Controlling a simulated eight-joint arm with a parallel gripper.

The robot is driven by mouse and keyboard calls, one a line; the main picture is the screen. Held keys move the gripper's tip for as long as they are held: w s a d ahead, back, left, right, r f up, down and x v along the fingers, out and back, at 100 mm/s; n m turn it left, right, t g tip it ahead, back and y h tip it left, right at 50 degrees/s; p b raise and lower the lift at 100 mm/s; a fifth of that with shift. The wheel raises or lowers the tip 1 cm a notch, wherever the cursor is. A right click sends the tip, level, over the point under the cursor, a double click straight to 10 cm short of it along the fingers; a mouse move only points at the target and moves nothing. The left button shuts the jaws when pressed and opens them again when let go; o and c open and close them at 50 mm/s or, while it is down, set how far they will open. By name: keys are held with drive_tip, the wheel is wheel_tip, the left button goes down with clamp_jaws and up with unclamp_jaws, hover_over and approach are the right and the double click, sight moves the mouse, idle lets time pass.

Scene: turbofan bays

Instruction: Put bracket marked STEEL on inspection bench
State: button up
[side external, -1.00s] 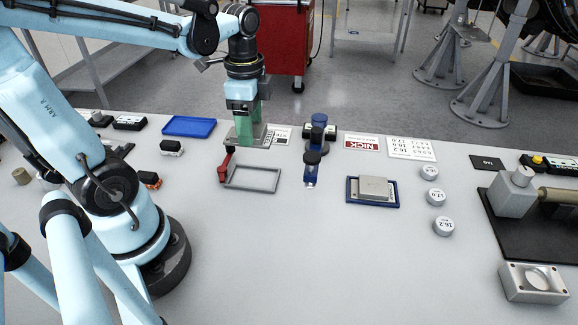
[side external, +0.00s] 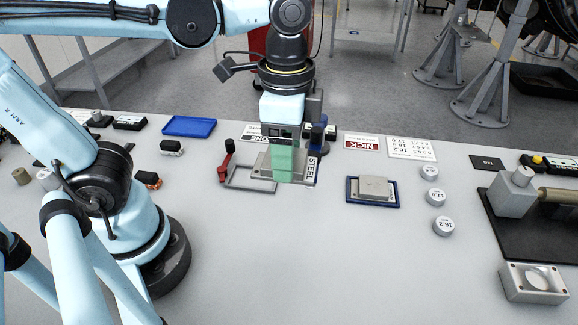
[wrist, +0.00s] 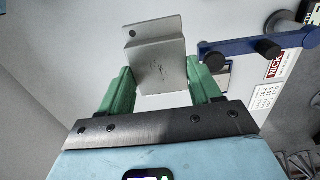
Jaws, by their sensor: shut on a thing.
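My gripper (side external: 284,172), with green fingers, is shut on a grey metal bracket (side external: 262,165) with a white STEEL label (side external: 312,172) at its right end. In the side view the bracket overlaps the grey frame; its height above the worktop is hard to judge. The grey worktop (side external: 330,260) lies below. No sign that I can read names an inspection bench.
A grey frame with a red handle (side external: 224,166) lies below left of the gripper. A blue fixture (side external: 319,146) stands close right. A blue tray (side external: 352,200) holds a grey block. A NICK card (side external: 362,142) and several white round weights (side external: 436,197) lie right. The front middle worktop is clear.

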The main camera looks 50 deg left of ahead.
drive_tip(key=s+d, duration=1.1)
hover_over(302, 261)
wheel_tip(302, 261, down, 12)
drive_tip(key=shift+a+f, duration=0.1)
drive_tip(key=shift+f, duration=1.95)
drive_tip(key=shift+f, duration=0.15)
drive_tip(key=o, duration=1.4)
drive_tip(key=shift+o, duration=0.2)
